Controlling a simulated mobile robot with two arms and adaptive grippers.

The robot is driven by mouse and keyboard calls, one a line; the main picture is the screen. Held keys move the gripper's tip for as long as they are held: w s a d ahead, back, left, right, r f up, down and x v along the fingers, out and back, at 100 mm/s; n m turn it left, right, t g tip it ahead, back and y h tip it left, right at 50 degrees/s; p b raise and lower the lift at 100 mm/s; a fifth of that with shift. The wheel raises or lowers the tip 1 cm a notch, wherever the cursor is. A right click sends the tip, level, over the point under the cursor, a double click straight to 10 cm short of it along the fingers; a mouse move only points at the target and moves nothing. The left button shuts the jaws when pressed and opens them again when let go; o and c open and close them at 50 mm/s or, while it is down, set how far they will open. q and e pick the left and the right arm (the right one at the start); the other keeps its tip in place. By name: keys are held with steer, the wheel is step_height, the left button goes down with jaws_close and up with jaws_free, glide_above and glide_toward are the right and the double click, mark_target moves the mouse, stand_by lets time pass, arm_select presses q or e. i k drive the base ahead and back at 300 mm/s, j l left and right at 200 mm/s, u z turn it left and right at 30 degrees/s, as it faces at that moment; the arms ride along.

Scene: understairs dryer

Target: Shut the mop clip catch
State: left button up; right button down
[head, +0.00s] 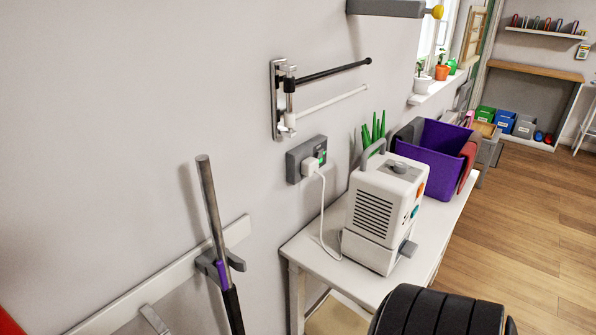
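A mop handle (212,205), grey metal above and black below, leans slightly in front of the wall at the lower left. A grey mop clip (206,263) on a white wall rail (180,280) is around or behind the handle, with grey arms showing on both sides of it. A small purple piece (222,274) shows at the handle by the clip; I cannot tell whether it is the catch or a band on the handle. Whether the catch is open or shut is too small to tell. Neither of my grippers is recognisable in view.
A second grey clip (154,319) is lower left on the rail. A white table (312,254) to the right holds a white appliance (382,210) and a purple bin (432,153). The appliance's cord runs to a wall socket (307,160). A folding rack (284,100) hangs above.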

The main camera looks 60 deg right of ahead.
mark_target(220, 266)
steer(key=z, duration=1.15)
